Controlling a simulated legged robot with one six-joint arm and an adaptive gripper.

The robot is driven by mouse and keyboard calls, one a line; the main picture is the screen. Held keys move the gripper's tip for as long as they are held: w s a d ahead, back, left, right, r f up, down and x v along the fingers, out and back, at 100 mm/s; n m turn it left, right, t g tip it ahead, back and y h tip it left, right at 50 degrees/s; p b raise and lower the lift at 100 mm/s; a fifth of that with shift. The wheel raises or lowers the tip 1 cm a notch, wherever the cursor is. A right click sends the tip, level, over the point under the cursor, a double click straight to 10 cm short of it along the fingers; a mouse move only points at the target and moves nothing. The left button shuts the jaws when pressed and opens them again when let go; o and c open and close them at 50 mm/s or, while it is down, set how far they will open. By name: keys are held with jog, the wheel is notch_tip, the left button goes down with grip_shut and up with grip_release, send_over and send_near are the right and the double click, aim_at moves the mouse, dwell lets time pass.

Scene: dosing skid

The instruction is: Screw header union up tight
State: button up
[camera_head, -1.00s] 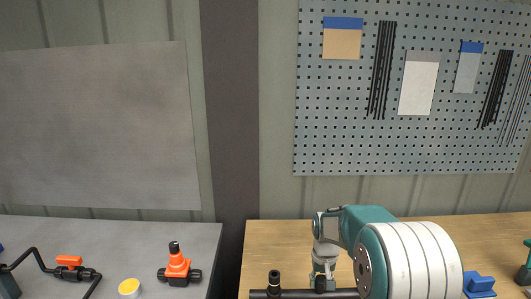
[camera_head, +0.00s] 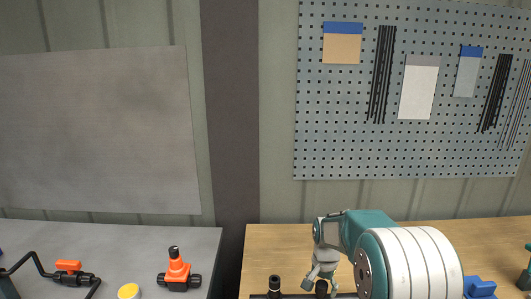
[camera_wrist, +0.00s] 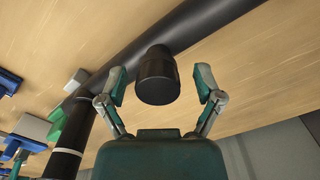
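A black round fitting, which looks like the header union (camera_wrist: 158,82), stands on a black header pipe (camera_wrist: 205,22) in the wrist view. My gripper (camera_wrist: 161,84) is open, with one finger on each side of the fitting and a visible gap on both sides. In the head view my gripper (camera_head: 321,284) is low over the wooden bench, at a dark fitting (camera_head: 321,288) on the pipe. Its fingers partly cover that spot. The thread and how far the union is turned cannot be seen.
A second black upright fitting (camera_head: 274,285) stands left of my gripper on the pipe. A black pipe with a pale ring (camera_wrist: 68,150) and blue clamps (camera_wrist: 8,82) are left in the wrist view. An orange-and-black valve (camera_head: 177,270) stands on the grey bench, beside a yellow cap (camera_head: 129,291).

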dwell(0.3)
jog(key=shift+r, duration=3.55)
jog(key=shift+s+r, duration=0.1)
jog(key=shift+r, duration=0.15)
jog(key=s+r+n+t, duration=0.25)
jog(key=s+r, duration=0.35)
jog(key=s, duration=0.5)
jog(key=s+r+n+t, duration=0.25)
jog(key=s+r, duration=0.35)
jog(key=s, duration=0.5)
jog(key=s+f+n, duration=0.1)
jog(key=s+n, duration=0.1)
jog(key=s, duration=0.6)
jog(key=shift+t, duration=0.3)
jog(key=shift+f, duration=0.1)
